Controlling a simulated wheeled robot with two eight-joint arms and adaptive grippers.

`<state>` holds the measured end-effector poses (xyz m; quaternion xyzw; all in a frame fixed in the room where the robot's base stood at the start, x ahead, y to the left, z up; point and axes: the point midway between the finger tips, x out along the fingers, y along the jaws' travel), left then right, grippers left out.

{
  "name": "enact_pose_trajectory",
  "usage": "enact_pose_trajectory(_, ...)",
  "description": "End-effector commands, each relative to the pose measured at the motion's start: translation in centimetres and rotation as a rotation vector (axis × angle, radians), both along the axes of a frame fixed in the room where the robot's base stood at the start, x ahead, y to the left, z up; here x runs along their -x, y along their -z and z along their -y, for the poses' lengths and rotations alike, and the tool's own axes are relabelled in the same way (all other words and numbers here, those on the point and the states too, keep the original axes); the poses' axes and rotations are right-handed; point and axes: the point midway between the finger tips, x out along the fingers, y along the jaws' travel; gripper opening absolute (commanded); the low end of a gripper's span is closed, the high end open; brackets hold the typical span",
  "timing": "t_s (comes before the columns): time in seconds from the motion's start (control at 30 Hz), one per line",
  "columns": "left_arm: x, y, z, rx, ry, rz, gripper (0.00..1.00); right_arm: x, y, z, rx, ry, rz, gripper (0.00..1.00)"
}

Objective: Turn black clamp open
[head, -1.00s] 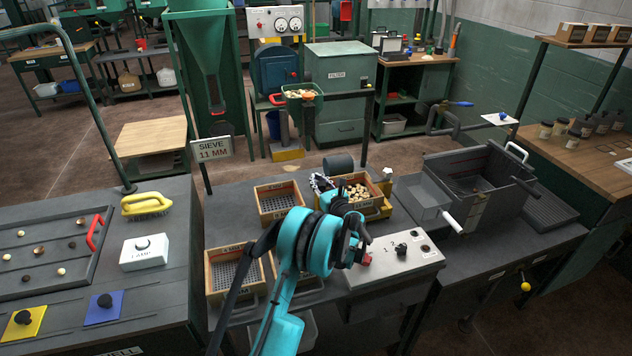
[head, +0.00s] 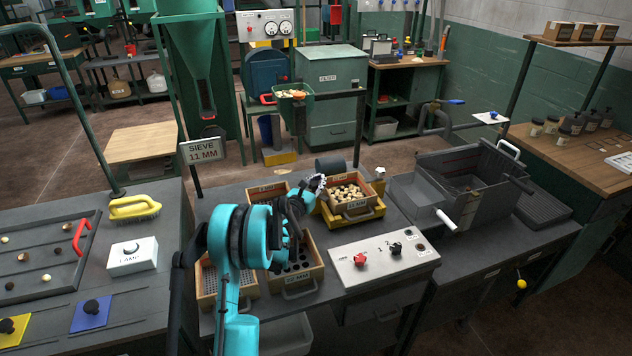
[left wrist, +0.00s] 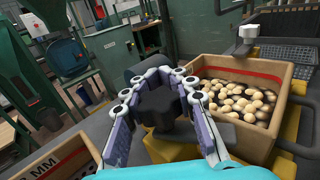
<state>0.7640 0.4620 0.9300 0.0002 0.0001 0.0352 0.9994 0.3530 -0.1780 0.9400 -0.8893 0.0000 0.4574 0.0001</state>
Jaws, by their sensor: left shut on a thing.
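The black clamp (left wrist: 158,107) is a dark, lobed knob, seen close up in the left wrist view. My left gripper (left wrist: 153,100) is shut on it, with one pale-lined finger on each side. In the head view my left gripper (head: 314,186) reaches the left side of the wooden box (head: 359,209) of pale round pieces. The clamp is hidden there behind the gripper and my teal arm. The box sits in a yellow cradle (head: 352,219), just right of the clamp in the left wrist view. My right gripper is not in view.
Other wooden sieve boxes (head: 300,268) lie under and beside my arm. A dark cylinder (head: 331,166) is behind the clamp. A grey tank (head: 465,180) stands to the right.

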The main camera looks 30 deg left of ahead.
Motion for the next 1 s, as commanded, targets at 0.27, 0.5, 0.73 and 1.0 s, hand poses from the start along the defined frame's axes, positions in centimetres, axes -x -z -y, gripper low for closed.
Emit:
enact_pose_trajectory(0.27, 0.0, 0.0, 0.5, 0.000, 0.233, 0.000, 0.00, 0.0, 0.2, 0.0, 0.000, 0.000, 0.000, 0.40)
enact_pose_trajectory(0.5, 0.1, -0.1, 1.1, 0.001, 0.378, 0.001, 0.00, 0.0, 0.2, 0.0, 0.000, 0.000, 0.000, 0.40)
enact_pose_trajectory(0.73, 0.2, -0.1, 1.5, 0.001, 0.453, 0.001, 0.00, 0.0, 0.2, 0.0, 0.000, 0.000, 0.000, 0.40)
enact_pose_trajectory(1.0, 0.2, -0.1, 1.6, 0.001, 0.477, 0.001, 0.00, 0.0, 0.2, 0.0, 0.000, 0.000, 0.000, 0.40)
